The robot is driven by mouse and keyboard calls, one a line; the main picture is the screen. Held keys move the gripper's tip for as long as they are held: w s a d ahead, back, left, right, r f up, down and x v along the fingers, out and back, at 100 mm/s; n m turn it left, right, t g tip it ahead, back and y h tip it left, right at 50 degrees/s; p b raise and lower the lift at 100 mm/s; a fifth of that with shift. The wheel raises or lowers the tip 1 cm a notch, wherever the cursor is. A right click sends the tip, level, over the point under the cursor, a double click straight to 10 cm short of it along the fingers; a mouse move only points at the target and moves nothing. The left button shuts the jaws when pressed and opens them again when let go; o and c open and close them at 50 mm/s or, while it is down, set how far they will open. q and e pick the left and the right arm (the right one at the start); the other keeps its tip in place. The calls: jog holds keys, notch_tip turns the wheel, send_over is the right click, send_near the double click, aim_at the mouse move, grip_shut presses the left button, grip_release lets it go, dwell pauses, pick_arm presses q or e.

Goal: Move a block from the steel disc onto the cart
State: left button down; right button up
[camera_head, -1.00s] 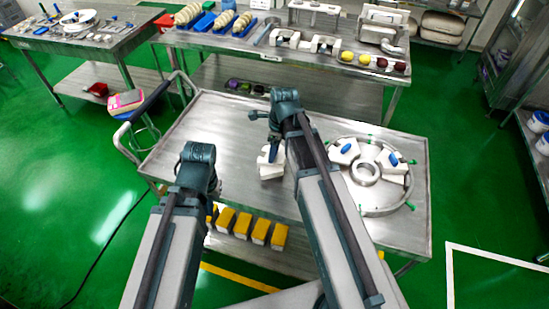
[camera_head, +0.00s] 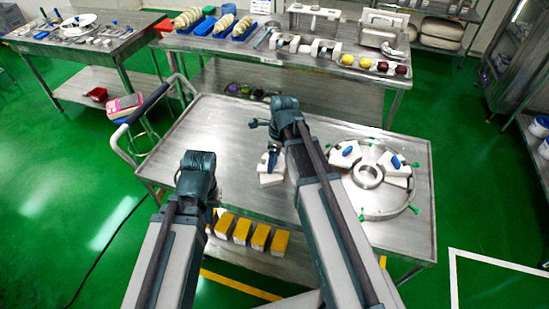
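The steel disc (camera_head: 363,209) lies on the right part of the metal cart (camera_head: 222,125). White blocks with blue tops sit on it, one at the upper left (camera_head: 343,162) and one at the right (camera_head: 396,180), around a steel ring (camera_head: 368,176). Another white block (camera_head: 270,179) with a dark blue upright part stands on the cart left of the disc. My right arm's end (camera_head: 284,108) is above and behind this block; its fingers are not clear. My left gripper (camera_head: 197,162) is over the cart's left front part, its fingers hidden by the wrist.
Several yellow blocks (camera_head: 241,230) are on the cart's lower shelf. A work table behind holds blue trays (camera_head: 202,24), white fixtures and yellow and red balls (camera_head: 403,70). The cart's left half is bare, with a handle (camera_head: 150,105) at the left.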

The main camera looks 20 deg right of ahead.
aim_at(278, 166)
jog(key=shift+r, duration=0.15)
notch_tip(278, 166, up, 12)
jog(key=d+p, duration=0.1)
jog(key=p, duration=1.1)
jog(key=s+a+n+h, duration=0.1)
jog(key=s+a+n, duration=0.5)
jog(key=n, duration=0.8)
jog(key=s+a+n+g+h, duration=0.1)
jog(key=s+a+n, duration=0.5)
jog(key=n, duration=0.8)
jog(key=shift+s+a+n, duration=0.3)
jog(key=shift+s, duration=1.55)
